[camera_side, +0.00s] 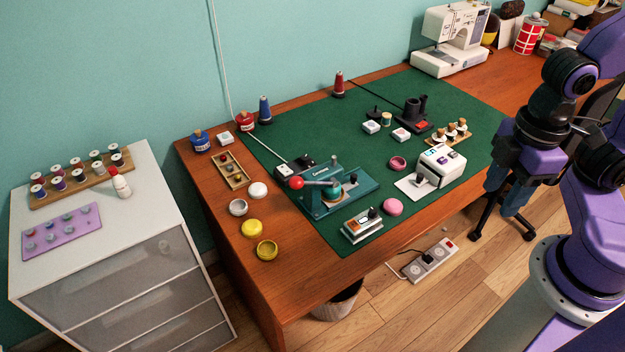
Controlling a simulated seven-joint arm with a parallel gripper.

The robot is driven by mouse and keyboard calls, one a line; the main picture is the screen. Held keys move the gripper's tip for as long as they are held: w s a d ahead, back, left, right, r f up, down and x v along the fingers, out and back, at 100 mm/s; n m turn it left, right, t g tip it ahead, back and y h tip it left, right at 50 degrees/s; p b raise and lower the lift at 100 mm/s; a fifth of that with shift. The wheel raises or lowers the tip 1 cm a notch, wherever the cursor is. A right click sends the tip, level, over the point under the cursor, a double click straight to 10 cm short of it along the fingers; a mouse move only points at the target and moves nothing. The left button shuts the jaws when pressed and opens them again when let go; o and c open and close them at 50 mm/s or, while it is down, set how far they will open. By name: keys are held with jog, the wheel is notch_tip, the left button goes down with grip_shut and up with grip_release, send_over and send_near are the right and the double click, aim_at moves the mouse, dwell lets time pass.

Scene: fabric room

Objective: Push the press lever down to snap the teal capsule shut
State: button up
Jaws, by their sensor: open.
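The teal press (355,201) stands near the front left of the green mat. Its lever ends in a red ball knob (296,183) on the press's left side; the lever arm looks roughly level above the base. The teal capsule (332,194) sits in the press under the lever arm and is partly hidden by it. I cannot tell from here whether its halves are closed together.
A white device (437,164) and a pink round piece (392,207) stand right of the press. A small silver-and-wood device (361,226) is in front of it. White and yellow round pieces (251,228) lie to its left. The mat's middle (325,137) is largely clear.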

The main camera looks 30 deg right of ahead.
dwell(0.3)
jog(key=shift+w+a, duration=0.15)
jog(key=c, duration=0.8)
jog(key=w+a+r+m, duration=0.1)
jog(key=w+a+m, duration=0.1)
jog(key=w, duration=0.3)
jog(key=w+a+r+m, duration=0.1)
jog(key=w+a+m, duration=0.1)
jog(key=w+a, duration=0.3)
jog(key=w+a+r+m, duration=0.1)
jog(key=w+a+m, duration=0.1)
jog(key=w+a, duration=0.2)
jog(key=shift+w+a+r, duration=0.1)
jog(key=shift+w+a, duration=0.05)
jog(key=shift+w, duration=0.5)
jog(key=shift+w+a+r, duration=0.1)
jog(key=shift+w, duration=0.55)
grip_shut()
jog(key=w+a+m, duration=0.2)
jog(key=w+m, duration=0.1)
jog(key=w, duration=0.5)
jog(key=w+a+m, duration=0.3)
jog(key=w, duration=0.5)
jog(key=shift+w+f+m+y, duration=0.2)
jog(key=shift+f+m+y, duration=0.1)
jog(key=shift+f, duration=0.1)
